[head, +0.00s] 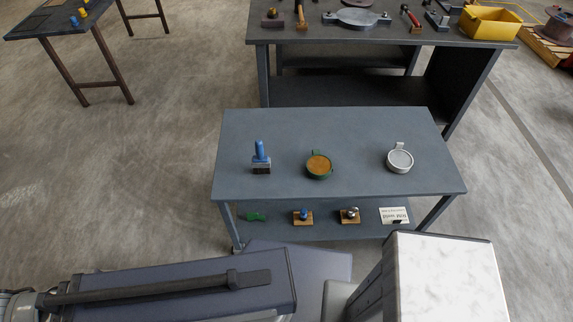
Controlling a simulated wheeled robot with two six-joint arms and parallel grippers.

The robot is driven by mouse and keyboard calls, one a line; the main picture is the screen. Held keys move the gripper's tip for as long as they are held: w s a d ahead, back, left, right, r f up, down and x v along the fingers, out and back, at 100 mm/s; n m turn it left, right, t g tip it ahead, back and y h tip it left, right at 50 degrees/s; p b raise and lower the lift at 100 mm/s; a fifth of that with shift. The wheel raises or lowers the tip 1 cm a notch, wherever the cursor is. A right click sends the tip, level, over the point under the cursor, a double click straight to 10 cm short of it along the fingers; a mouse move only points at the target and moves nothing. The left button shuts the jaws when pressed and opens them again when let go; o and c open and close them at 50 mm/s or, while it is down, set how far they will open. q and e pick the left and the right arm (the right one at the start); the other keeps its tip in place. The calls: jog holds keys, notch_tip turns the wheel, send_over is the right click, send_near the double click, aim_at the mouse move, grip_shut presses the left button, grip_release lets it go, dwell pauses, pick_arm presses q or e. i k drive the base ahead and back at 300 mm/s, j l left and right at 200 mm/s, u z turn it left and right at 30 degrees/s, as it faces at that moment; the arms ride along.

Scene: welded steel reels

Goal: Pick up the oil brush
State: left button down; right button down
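A brush with a blue upright handle and a dark, blocky head (261,160) stands on the left part of the grey table's top (340,187). It looks like the oil brush. Nothing touches it, and free tabletop surrounds it. A round green dish with an orange-brown inside (319,166) is to its right, and a similar pale grey dish (400,160) is farther right. Neither of my grippers can be made out in the head view.
The table's lower shelf holds a green item (256,217), two small wooden blocks with knobs (302,220) and a white card (394,215). Behind stands a dark workbench (400,34) with tools and a yellow bin (489,23). Floor left of the table is clear.

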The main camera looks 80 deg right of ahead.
aim_at(260, 164)
jog(key=j+z, duration=0.1)
jog(key=z, duration=0.35)
jog(key=k+z, duration=0.1)
jog(key=z, duration=0.3)
jog(key=k+j+z, duration=0.1)
jog(key=z, duration=0.35)
jog(key=i+z, duration=0.15)
jog(key=z, duration=0.3)
jog(key=i+z, duration=0.15)
jog(key=z, duration=0.25)
jog(key=i+z, duration=0.1)
jog(key=z, duration=0.35)
